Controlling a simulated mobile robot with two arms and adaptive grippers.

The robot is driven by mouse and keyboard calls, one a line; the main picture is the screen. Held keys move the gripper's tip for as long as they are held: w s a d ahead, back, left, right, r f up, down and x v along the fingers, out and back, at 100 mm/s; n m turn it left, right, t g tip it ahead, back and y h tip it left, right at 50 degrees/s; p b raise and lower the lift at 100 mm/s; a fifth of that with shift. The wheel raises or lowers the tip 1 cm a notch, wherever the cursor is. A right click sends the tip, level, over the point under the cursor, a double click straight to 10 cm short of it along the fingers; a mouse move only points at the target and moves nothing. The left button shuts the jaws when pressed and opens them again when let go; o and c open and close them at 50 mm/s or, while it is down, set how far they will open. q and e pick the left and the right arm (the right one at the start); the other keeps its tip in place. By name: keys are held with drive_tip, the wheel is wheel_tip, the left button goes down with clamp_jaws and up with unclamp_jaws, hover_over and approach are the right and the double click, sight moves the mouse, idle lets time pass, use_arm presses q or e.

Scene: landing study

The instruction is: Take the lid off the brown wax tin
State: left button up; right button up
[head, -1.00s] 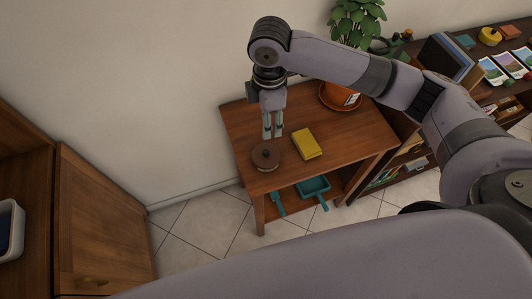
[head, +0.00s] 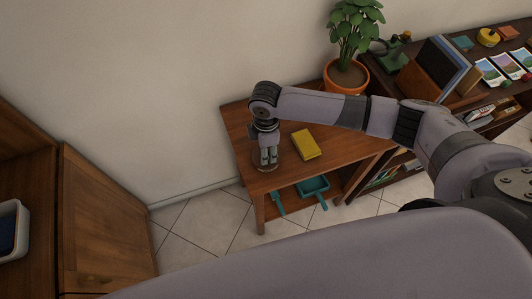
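The brown wax tin (head: 266,168) is a low round tin near the front left of the small wooden table (head: 238,133). My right gripper (head: 268,163) points straight down over it, with its fingertips at the lid. The gripper and fingers cover most of the lid and its knob, so I cannot tell whether the fingers are closed on the knob or apart around it. The tin appears to rest on the tabletop. My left gripper is not in view.
A yellow block-like object (head: 305,144) lies right of the tin. A potted plant (head: 347,78) stands at the table's back. A teal dustpan (head: 313,187) is on the lower shelf. A shelf with books (head: 440,68) and cards stands right; a wooden cabinet (head: 105,225) stands left.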

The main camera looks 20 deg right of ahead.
drive_tip(key=shift+f, duration=0.15)
clamp_jaws()
idle(0.4)
